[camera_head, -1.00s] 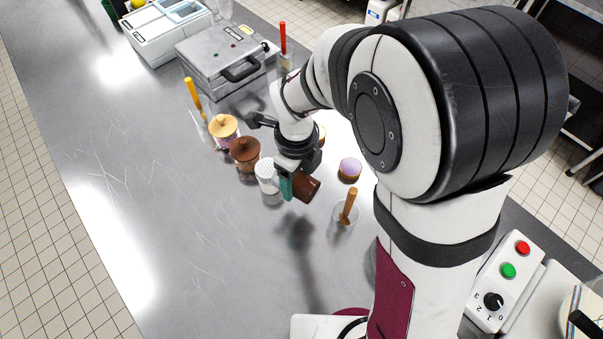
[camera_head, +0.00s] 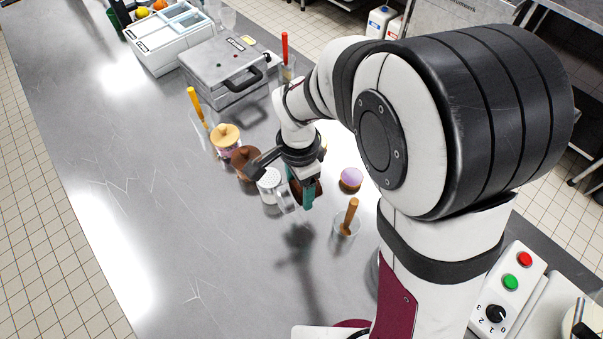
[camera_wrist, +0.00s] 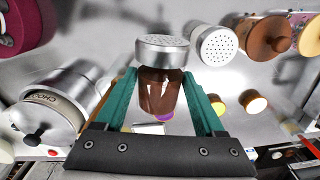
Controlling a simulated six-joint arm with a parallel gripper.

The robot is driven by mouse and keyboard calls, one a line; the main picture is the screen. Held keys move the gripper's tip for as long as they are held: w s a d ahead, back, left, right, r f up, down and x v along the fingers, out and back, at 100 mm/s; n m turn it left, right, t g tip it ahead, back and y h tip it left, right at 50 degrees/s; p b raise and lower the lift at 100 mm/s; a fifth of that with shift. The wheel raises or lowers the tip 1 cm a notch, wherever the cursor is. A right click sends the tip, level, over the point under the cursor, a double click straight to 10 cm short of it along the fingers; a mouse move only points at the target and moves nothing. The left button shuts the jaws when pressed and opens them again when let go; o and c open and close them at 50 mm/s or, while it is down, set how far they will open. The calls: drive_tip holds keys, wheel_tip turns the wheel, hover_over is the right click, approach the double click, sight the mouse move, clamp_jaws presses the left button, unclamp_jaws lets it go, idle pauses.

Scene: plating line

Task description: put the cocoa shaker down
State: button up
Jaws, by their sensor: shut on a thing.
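The cocoa shaker (camera_wrist: 160,93) has a brown body and a silver perforated lid. In the wrist view it sits between the teal fingers of my gripper (camera_wrist: 163,88), with the lid toward the top of the picture. In the head view my gripper (camera_head: 302,192) is over the counter, and the brown shaker body (camera_head: 319,188) shows partly behind a teal finger. The shaker looks tilted; I cannot tell whether it touches the counter. A second shaker, pale with a perforated top (camera_head: 270,179), stands just left of it; it also shows in the wrist view (camera_wrist: 216,45).
A brown-lidded jar (camera_head: 246,160) and an orange-lidded jar (camera_head: 226,136) stand left of the shakers. A purple-topped jar (camera_head: 350,178) and a glass with a wooden-handled tool (camera_head: 347,222) stand right. A grey press (camera_head: 222,72) is behind. The counter at front left is clear.

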drive_tip(key=shift+n, duration=1.2)
wheel_tip(320, 180, down, 10)
drive_tip(key=shift+f, duration=0.1)
drive_tip(key=o, duration=1.5)
